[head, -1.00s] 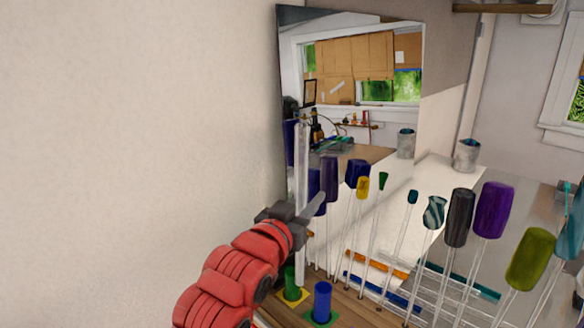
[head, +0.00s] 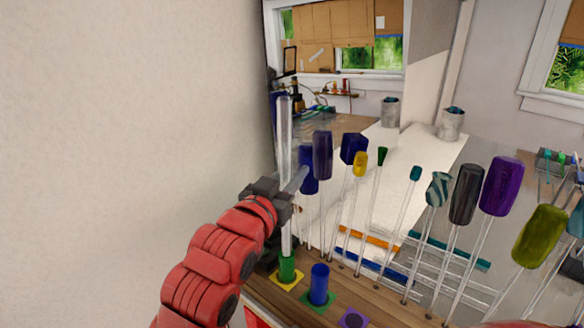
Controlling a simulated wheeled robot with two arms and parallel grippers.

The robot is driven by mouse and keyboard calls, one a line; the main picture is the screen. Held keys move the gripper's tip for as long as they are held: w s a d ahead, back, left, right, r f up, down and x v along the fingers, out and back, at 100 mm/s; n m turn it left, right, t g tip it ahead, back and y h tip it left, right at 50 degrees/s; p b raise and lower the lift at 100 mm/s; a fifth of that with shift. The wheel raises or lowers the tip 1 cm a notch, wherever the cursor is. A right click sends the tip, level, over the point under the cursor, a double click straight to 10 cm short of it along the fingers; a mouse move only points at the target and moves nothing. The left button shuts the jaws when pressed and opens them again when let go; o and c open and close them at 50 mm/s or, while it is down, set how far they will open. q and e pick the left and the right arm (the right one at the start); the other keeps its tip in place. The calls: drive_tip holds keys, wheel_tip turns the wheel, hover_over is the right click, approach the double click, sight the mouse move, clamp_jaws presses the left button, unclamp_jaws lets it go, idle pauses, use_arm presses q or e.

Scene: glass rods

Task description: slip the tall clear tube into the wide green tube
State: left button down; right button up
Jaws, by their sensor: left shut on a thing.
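The tall clear tube (head: 285,130) stands upright at the left. My left gripper (head: 287,190) is shut on it around its middle. The wide green tube (head: 287,270) stands on a yellow square on the wooden board, directly below the clear tube in the head view. The clear tube's lower end meets the green tube's rim in the picture; I cannot tell whether it is inside, above or just behind it. My right gripper is not in view.
A wide blue tube (head: 319,284) on a green square stands just right of the green tube. Several coloured knobs on thin clear rods, such as a purple one (head: 501,185), rise to the right. A plain wall (head: 120,110) is close on the left.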

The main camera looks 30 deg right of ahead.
use_arm(q)
wheel_tip(320, 180, down, 11)
drive_tip(key=b, duration=0.6)
idle(0.4)
drive_tip(key=shift+f, duration=0.1)
drive_tip(key=c, duration=0.6)
unclamp_jaws()
drive_tip(key=shift+d, duration=0.15)
